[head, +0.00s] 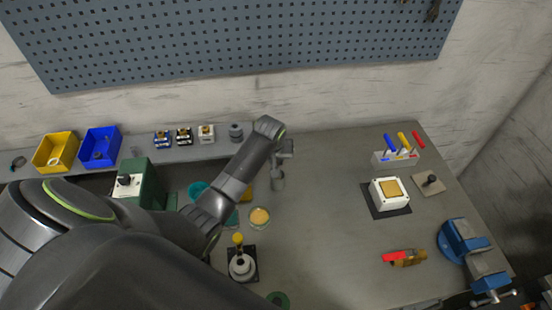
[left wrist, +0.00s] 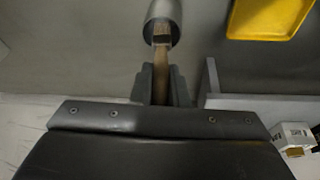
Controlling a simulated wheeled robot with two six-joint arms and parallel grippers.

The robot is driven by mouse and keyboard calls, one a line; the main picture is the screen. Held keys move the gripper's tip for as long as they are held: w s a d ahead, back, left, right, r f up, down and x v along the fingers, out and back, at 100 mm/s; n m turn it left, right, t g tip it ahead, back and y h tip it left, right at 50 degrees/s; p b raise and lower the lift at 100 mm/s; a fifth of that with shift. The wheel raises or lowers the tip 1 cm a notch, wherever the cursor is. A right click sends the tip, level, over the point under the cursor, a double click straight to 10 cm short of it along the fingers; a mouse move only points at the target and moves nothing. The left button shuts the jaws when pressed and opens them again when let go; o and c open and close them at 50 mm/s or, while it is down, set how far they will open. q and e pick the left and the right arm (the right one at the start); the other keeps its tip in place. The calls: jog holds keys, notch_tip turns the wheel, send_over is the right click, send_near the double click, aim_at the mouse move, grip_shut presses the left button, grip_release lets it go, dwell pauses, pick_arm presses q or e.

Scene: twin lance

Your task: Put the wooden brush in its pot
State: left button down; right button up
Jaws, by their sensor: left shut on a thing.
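My left gripper (head: 286,150) is above the back middle of the bench and also shows in the left wrist view (left wrist: 161,88). It is shut on the wooden brush (left wrist: 161,65), holding it by its wooden handle. I cannot tell how deep the brush end is. In the head view the grey pot (head: 278,184) stands below the gripper; the brush is hardly visible there. My right gripper is not in view.
A yellow tray (left wrist: 265,22) is right of the pot in the wrist view. A white box (head: 390,193), red-ended tool (head: 404,258) and blue vise (head: 466,248) are right. The bench middle is clear.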

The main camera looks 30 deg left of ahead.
pick_arm(q)
jog(key=c, duration=1.3)
grip_release()
jog(key=shift+p+v, duration=0.9)
jog(key=shift+v, duration=7.85)
jog(key=shift+f, duration=0.1)
